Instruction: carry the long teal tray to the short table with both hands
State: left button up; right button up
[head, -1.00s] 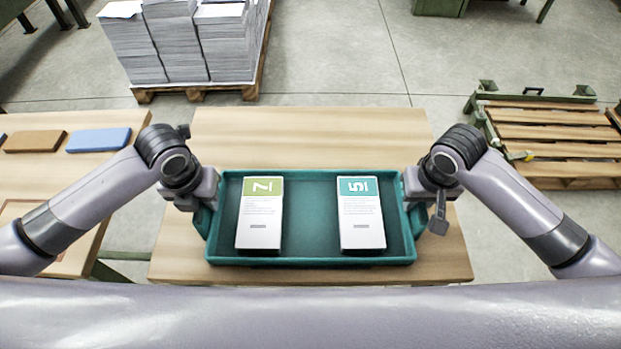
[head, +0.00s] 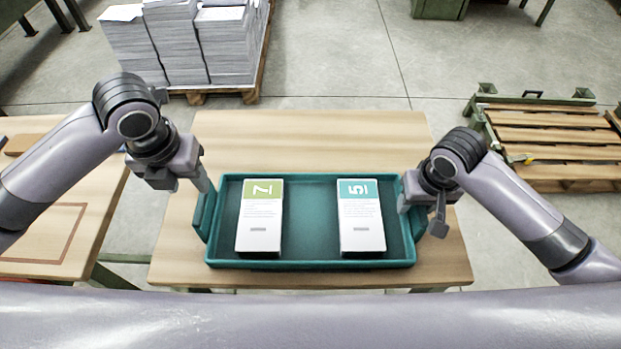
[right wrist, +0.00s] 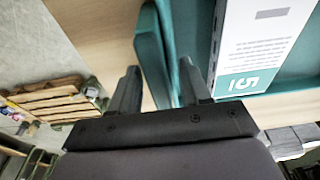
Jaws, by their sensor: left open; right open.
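My right gripper (head: 405,205) is open at the tray's right end. In the right wrist view its fingers (right wrist: 158,90) stand on either side of the tray's end handle (right wrist: 152,60).
Another wooden table (head: 60,220) with a red-brown outlined rectangle stands at the left. A pallet with paper stacks (head: 190,45) is behind, and a slatted wooden pallet (head: 550,135) lies at the right. The table behind the tray is clear.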

pick_arm(q)
jog(key=shift+s+r, duration=0.1)
jog(key=shift+r, duration=0.8)
pick_arm(e)
jog(key=shift+r, duration=0.35)
jog(key=r, duration=0.3)
jog(key=s+r, duration=0.1)
jog(key=r, duration=0.7)
jog(key=shift+s+r, duration=0.1)
jog(key=shift+s, duration=0.3)
